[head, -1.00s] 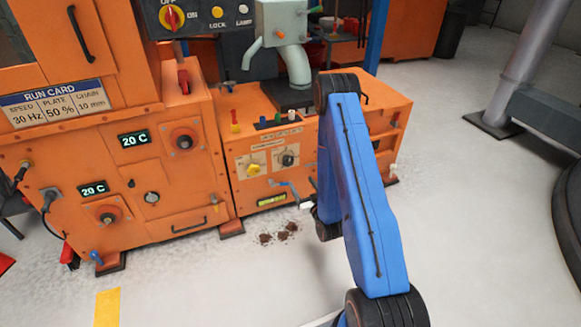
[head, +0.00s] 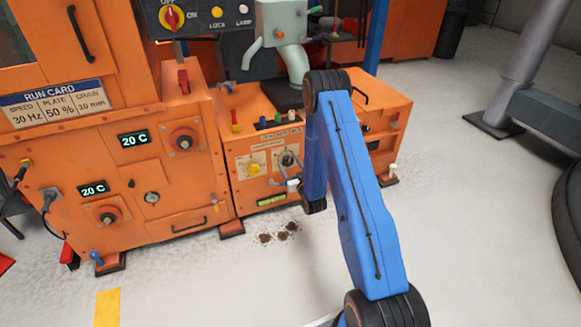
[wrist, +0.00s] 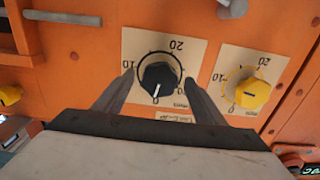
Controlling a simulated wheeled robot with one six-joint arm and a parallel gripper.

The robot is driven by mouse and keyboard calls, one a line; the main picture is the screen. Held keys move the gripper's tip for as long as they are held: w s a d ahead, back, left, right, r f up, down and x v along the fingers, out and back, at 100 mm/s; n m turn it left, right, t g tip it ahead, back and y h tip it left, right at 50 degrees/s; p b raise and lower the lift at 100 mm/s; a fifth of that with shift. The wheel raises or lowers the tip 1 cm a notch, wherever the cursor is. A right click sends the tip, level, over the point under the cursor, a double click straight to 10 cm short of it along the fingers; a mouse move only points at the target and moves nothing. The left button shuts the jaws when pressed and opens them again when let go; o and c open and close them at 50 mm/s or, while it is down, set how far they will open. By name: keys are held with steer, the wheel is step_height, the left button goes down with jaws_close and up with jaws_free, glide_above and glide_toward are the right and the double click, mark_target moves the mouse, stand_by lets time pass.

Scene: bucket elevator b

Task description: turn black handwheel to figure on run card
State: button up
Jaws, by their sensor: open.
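The black handwheel (wrist: 158,80) sits on a cream scale plate (wrist: 190,52) marked 10 and 20, and its white mark points down in the wrist view, away from both figures. It also shows in the head view (head: 287,158). My gripper (wrist: 158,76) is open, with one fingertip on each side of the handwheel; I cannot tell whether they touch it. In the head view my gripper (head: 293,184) is just below and in front of the handwheel. The run card (head: 57,101) reads speed 30 Hz, plate 50 %, chain 10 mm.
A yellow knob (wrist: 252,93) with its own scale sits close beside the black handwheel. A metal bar handle (wrist: 62,17) sticks out at the wrist view's upper left. Several coloured levers (head: 262,122) stand on the cabinet top. The floor (head: 460,230) at right is clear.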

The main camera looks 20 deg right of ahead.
steer(key=shift+c, duration=0.6)
steer(key=c, duration=0.9)
steer(key=shift+m, duration=0.4)
steer(key=m, duration=0.3)
steer(key=shift+m, duration=0.4)
steer(key=m, duration=0.4)
steer(key=shift+a, duration=0.1)
steer(key=m, duration=0.5)
steer(key=shift+r+m, duration=0.1)
steer(key=shift+m, duration=1.8)
